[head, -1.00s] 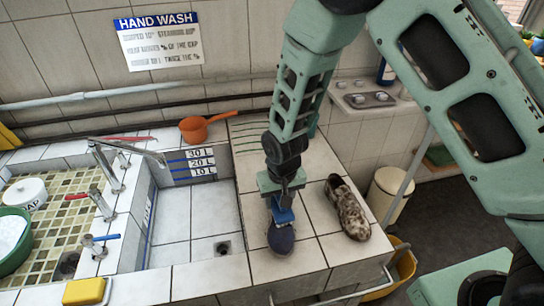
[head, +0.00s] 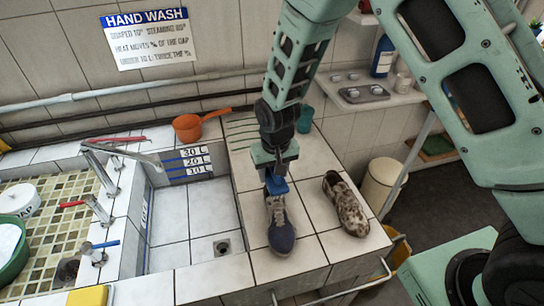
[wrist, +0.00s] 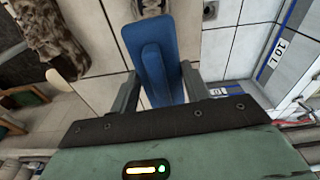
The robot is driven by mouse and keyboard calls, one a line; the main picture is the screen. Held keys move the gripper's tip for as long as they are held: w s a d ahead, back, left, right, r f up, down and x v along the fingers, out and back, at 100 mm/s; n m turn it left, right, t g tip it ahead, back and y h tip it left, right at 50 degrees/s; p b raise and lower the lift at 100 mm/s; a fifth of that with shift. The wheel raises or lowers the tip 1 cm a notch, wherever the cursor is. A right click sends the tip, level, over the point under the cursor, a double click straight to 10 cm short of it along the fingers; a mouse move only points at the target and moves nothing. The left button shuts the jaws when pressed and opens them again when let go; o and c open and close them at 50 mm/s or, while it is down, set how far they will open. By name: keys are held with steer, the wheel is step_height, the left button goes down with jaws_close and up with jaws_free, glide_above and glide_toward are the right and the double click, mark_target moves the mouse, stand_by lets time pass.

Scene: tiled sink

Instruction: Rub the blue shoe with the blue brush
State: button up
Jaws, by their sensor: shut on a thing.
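The blue shoe (head: 282,230) stands on the white tiled counter to the right of the sink basin, toe toward the front edge. My gripper (head: 274,180) is above the shoe's heel end, pointing down, shut on the blue brush (head: 277,186). The blue brush also shows large between the fingers in the wrist view (wrist: 160,68). The brush is at the shoe's rear opening; I cannot tell whether they touch. In the wrist view only a small part of the shoe shows beyond the brush.
A brown-and-white patterned shoe (head: 345,206) stands to the right on the counter. An orange ladle (head: 198,123) lies behind the basin (head: 216,212). A teal cup (head: 305,119) stands at the back. A yellow sponge (head: 88,296) is at front left. A bin (head: 383,184) stands right of the counter.

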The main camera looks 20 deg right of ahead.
steer(key=shift+r+p, duration=1.2)
steer(key=shift+r, duration=0.95)
